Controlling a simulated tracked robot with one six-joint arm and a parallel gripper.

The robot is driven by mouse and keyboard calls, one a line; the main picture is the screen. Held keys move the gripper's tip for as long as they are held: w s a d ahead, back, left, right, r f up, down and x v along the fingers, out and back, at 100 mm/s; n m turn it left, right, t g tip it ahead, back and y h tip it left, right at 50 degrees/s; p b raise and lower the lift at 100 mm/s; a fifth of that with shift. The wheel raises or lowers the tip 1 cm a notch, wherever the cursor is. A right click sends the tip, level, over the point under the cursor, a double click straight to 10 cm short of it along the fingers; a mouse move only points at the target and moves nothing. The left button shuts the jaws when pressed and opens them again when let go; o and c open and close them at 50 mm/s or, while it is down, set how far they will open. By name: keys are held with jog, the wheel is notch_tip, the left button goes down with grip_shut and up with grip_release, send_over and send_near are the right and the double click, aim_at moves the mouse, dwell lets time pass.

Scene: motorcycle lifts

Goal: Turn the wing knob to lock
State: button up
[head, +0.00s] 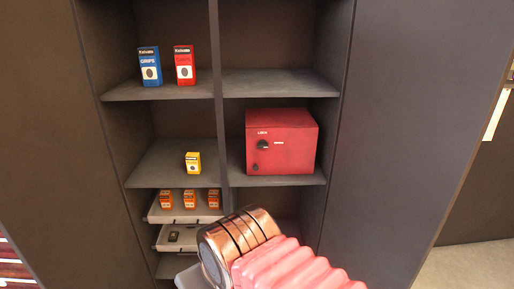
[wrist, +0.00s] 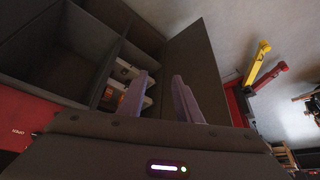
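A red box (head: 290,158) stands on the middle shelf of the right column of a dark cabinet. A small dark knob (head: 263,145) is on the left of its front face, with "LOCK" printed above it and a small white label to its right. The angle of its wing is too small to tell. In the wrist view, part of the red box (wrist: 22,115) shows at the left edge, and the knob is out of sight there. My gripper (wrist: 160,76) has its two purple fingers apart, with nothing between them. The fingers are not discernible in the head view.
The cabinet's left column holds a blue box (head: 149,67), a red carton (head: 184,66) and a yellow carton (head: 193,163). Orange cartons (head: 190,199) sit in a pulled-out tray below. A centre divider (head: 218,110) and a dark door (head: 385,140) flank the red box. The shelf above it is empty.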

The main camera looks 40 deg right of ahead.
jog(key=shift+o, duration=0.2)
jog(key=shift+w, duration=0.15)
jog(key=o, duration=0.3)
jog(key=shift+w+d, duration=0.1)
jog(key=shift+w, duration=0.2)
jog(key=shift+o, duration=0.7)
jog(key=w+d+m+t+h, duration=0.1)
jog(key=w+d+t, duration=0.2)
jog(key=w, duration=0.6)
jog(key=shift+w+d+m, duration=0.3)
jog(key=shift+w+d, duration=0.05)
jog(key=shift+d, duration=0.6)
jog(key=w+d+m+t+h, duration=0.2)
jog(key=w+d+t, duration=0.1)
jog(key=w+d, duration=0.45)
jog(key=d+r+m+t+h, duration=0.1)
jog(key=d+h, duration=0.2)
jog(key=d, duration=0.5)
jog(key=w+d+r+m+t+h, duration=0.1)
jog(key=d+h, duration=0.3)
jog(key=d, duration=0.4)
jog(key=shift+w+d+r+m+t, duration=0.15)
jog(key=shift+d+r+m+t, duration=0.25)
jog(key=shift+r+m+t, duration=0.3)
